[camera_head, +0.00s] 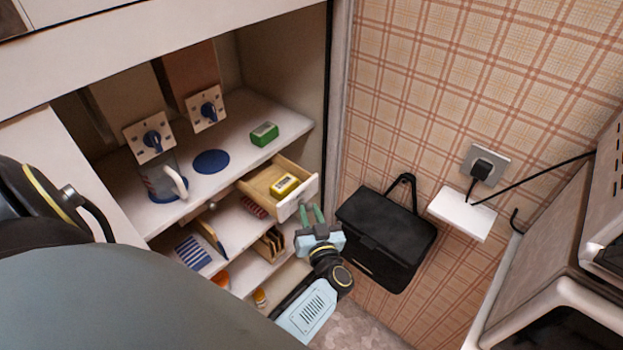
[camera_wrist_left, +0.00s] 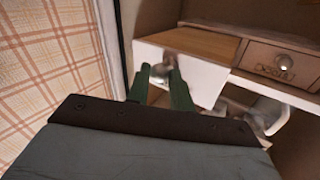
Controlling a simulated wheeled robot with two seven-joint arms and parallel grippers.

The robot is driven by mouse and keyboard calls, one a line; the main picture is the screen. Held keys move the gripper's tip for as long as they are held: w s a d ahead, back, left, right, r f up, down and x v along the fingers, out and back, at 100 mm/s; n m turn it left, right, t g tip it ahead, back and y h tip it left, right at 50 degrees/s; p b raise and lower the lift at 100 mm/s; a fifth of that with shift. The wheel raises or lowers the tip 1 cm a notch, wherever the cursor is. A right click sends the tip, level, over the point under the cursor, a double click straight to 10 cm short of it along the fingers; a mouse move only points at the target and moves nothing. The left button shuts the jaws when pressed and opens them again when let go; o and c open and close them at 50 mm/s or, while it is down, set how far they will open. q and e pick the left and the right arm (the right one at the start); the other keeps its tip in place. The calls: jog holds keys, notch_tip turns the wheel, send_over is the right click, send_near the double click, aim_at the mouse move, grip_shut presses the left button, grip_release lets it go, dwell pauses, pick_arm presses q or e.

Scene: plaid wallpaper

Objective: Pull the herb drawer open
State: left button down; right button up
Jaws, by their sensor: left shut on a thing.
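The open drawer (camera_head: 308,188) sticks out from under the cupboard's upper shelf in the head view, with a pale front, wooden inside and a yellow box (camera_head: 284,185) in it. My left gripper (camera_head: 311,214) has its green fingers against the drawer front, shut on its handle. The fingers (camera_wrist_left: 161,84) hide most of the handle in the left wrist view, where the drawer front (camera_wrist_left: 204,82) shows behind them. A second, closed drawer (camera_wrist_left: 280,62) beside it has a dark label that I cannot read. My right gripper is not in view.
The upper shelf (camera_head: 241,115) holds a green box (camera_head: 264,134), a blue disc (camera_head: 211,161) and a clear mug (camera_head: 164,180). A small white wall shelf (camera_head: 462,213) carries a cable.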

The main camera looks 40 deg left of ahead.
pick_arm(q)
jog(key=c, duration=1.2)
grip_release()
jog(key=shift+c, duration=0.2)
jog(key=v, duration=0.7)
jog(key=shift+s+d, duration=0.15)
jog(key=shift+d, duration=0.1)
